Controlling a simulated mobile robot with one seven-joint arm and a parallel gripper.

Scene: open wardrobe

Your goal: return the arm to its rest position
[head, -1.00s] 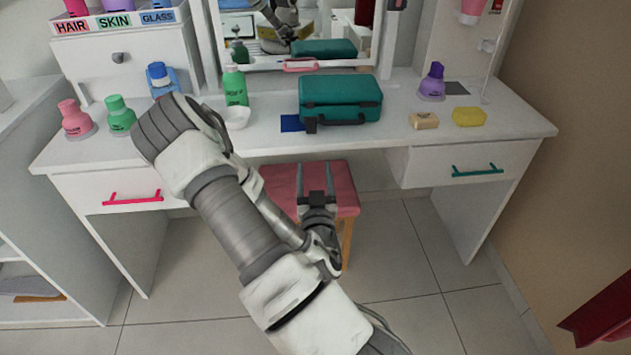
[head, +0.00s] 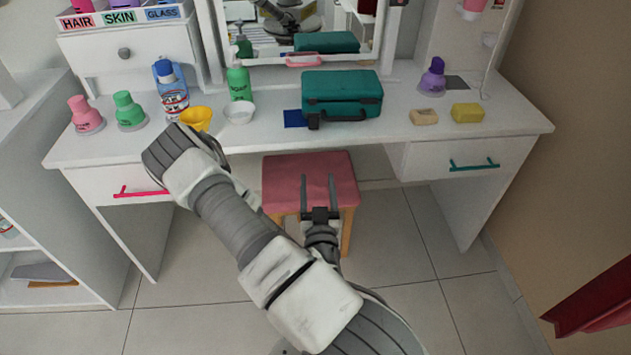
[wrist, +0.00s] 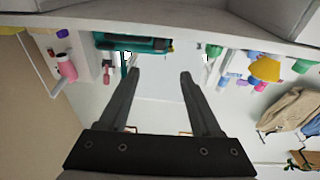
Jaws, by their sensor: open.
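My gripper (head: 318,192) is open and empty in the head view. Its two fingers point up the picture, in front of the pink stool seat (head: 296,172). In the wrist view my gripper (wrist: 159,76) shows two dark fingers spread apart with nothing between them. My arm folds across the lower middle of the head view, its elbow near the left part of the white dressing table's front edge (head: 258,147). The arm hides part of that edge.
A purple bottle (head: 433,77), beige soap (head: 423,117) and yellow sponge (head: 467,113) are right. Floor beside the stool is clear.

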